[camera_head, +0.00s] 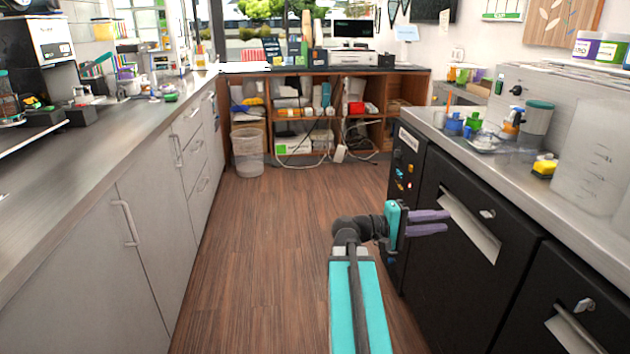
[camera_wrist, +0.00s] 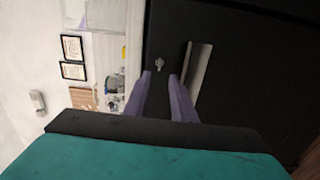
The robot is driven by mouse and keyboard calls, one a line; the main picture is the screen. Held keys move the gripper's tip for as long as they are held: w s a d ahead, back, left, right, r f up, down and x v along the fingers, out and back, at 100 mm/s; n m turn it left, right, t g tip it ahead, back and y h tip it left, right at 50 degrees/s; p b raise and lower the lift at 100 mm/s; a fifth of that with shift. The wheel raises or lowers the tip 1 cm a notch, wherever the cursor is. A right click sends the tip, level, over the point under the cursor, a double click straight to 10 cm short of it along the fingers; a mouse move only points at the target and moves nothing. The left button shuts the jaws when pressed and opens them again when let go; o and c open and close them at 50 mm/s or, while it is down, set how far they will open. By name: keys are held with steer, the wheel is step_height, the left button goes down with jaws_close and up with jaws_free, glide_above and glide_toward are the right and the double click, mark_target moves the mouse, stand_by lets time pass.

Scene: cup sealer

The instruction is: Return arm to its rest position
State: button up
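My gripper (camera_head: 447,222) shows in the head view right of centre, over the aisle in front of the black cabinets. Its two purple fingers point right, toward a cabinet front. In the wrist view my gripper (camera_wrist: 159,76) has its fingers apart with nothing between them. Beyond the tips is a dark cabinet front (camera_wrist: 225,25) with a small latch and a pale slot. The distance from the tips to the cabinet is hard to tell. My teal arm extends up from the bottom of the head view.
Black cabinets (camera_head: 448,265) under a steel counter (camera_head: 462,140) stand close on the right. Grey cabinets (camera_head: 105,240) line the left. A wooden shelf unit (camera_head: 412,90) and a waste bin (camera_head: 247,155) are at the back. The wooden floor (camera_head: 265,245) between is clear.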

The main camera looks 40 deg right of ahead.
steer(key=shift+w, duration=0.1)
steer(key=w+a+f+n+t+h+p, duration=0.1)
steer(key=w+a+f+n+t+p, duration=0.45)
steer(key=w, duration=0.45)
steer(key=w+a+f+n+t+y+p, duration=0.1)
steer(key=w+a+f+n+y+p, duration=0.25)
steer(key=a+f, duration=1.25)
steer(key=s+a+f+y+p, duration=0.2)
steer(key=s+a+f+y, duration=0.2)
steer(key=a+f, duration=0.4)
steer(key=s+a+f+m+g+y+p, duration=0.1)
steer(key=s+a+f+y, duration=0.3)
steer(key=a, duration=1.1)
steer(key=s+a+f+m+g+y+p, duration=0.1)
steer(key=s+a+f+y+p, duration=0.2)
steer(key=s+a+f, duration=0.5)
steer(key=a+f+y, duration=0.1)
steer(key=a+f, duration=0.2)
steer(key=f, duration=0.2)
steer(key=shift+a, duration=0.3)
